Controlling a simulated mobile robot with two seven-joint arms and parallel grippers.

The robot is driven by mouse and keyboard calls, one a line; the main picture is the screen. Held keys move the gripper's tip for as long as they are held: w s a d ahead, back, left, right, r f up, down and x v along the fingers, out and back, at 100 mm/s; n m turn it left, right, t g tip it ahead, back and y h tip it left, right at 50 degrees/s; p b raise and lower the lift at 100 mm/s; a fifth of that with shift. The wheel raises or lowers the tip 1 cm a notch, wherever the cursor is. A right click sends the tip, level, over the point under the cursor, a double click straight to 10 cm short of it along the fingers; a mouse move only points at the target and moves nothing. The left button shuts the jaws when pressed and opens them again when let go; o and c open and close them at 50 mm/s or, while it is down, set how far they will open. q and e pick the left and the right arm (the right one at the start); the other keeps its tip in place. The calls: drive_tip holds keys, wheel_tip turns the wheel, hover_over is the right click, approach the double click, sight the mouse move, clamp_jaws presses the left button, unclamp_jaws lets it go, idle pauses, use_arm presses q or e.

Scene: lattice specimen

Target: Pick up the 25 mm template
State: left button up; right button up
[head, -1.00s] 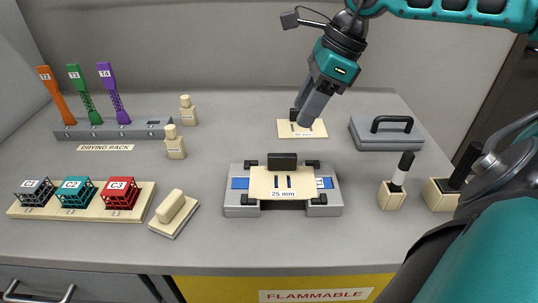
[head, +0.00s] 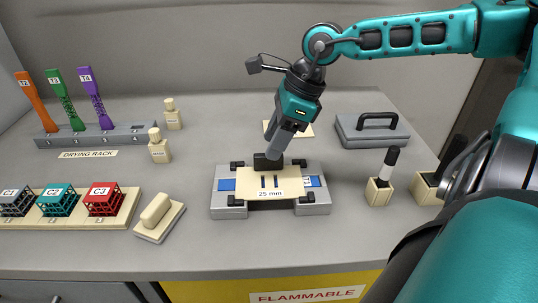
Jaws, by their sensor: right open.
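The 25 mm template (head: 280,184) is a cream plate with two dark slots, a "25 mm" label and a black upright grip block (head: 262,163) at its back edge. It lies on a grey fixture (head: 228,203) with blue strips and black corner clamps. My right gripper (head: 273,155) points down at the black block, its grey fingers overlapping it in the head view. The gripper is open; I cannot tell whether the fingers straddle the block or touch it. My left gripper is not in view.
A second cream plate (head: 304,131) lies behind, partly hidden by my right gripper. A grey block with a black handle (head: 372,134) is at back right. Brush holders (head: 379,190) stand right. Bottles (head: 159,149), a drying rack (head: 95,138) and a rack of coloured cubes (head: 64,216) are left.

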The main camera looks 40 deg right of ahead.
sight(269, 175)
drive_tip(key=x, duration=0.3)
drive_tip(key=shift+s+f+b, duration=0.15)
drive_tip(key=shift+s+b, duration=0.1)
drive_tip(key=shift+b, duration=0.1)
drive_tip(key=shift+w+a+f, duration=0.15)
drive_tip(key=shift+w+f, duration=0.05)
drive_tip(key=shift+f, duration=0.35)
clamp_jaws()
